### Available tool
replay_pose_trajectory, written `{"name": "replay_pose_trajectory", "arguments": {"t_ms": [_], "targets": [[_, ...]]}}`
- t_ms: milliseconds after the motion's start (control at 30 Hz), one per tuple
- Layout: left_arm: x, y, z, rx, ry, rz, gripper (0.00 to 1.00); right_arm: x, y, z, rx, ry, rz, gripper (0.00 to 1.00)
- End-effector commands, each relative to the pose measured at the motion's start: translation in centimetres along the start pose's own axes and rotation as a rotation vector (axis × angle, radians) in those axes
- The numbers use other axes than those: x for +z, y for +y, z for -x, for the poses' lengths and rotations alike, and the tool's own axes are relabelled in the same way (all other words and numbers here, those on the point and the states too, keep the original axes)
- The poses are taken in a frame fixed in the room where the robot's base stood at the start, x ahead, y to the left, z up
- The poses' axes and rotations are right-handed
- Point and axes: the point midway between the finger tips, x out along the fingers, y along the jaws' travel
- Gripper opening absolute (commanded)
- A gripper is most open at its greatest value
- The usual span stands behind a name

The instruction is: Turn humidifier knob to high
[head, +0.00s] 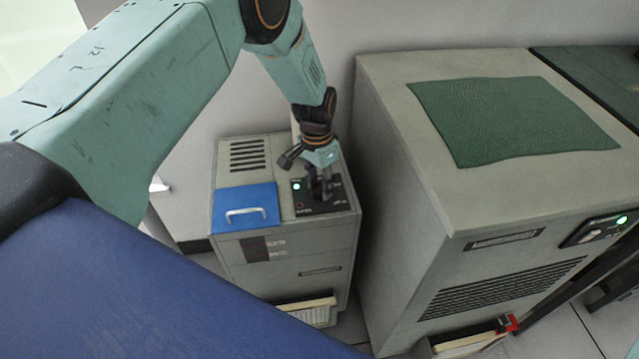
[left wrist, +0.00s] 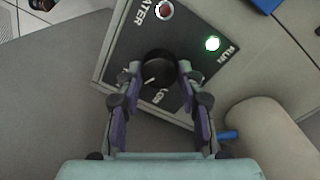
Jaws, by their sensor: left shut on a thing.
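The humidifier (head: 285,262) is a grey cabinet left of centre in the head view. Its black control panel (head: 303,210) sits on top, beside a blue lid with a white handle. In the left wrist view the panel (left wrist: 130,45) carries a round black knob (left wrist: 158,70) with a white pointer line, a lit green lamp and a dark red lamp. My left gripper (head: 322,196) reaches down onto the panel. In the left wrist view its fingers (left wrist: 159,82) are shut on the knob, one on each side. The gripper hides the knob in the head view. My right gripper is not in view.
A larger grey cabinet (head: 400,150) with a green mat (head: 510,120) on top stands close on the right. The blue lid (head: 246,205) lies left of the panel. A pale rounded object (left wrist: 270,140) is near the gripper's right side in the left wrist view.

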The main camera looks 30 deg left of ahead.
Motion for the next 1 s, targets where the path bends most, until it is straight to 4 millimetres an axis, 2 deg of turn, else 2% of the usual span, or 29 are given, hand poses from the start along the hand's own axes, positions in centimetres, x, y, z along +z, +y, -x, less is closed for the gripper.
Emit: {"name": "replay_pose_trajectory", "arguments": {"t_ms": [300,800,833,1000], "targets": [[0.02,0.00,0.00,0.000,-0.007,-0.098,0.06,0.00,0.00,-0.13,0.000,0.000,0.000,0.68],[0.02,0.00,0.02,0.000,-0.008,-0.113,0.06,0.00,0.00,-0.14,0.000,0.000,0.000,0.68],[0.02,0.00,0.02,0.000,-0.008,-0.113,0.39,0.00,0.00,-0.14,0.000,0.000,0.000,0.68],[0.01,0.00,0.02,0.000,-0.008,-0.112,0.54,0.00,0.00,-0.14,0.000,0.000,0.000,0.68]]}}
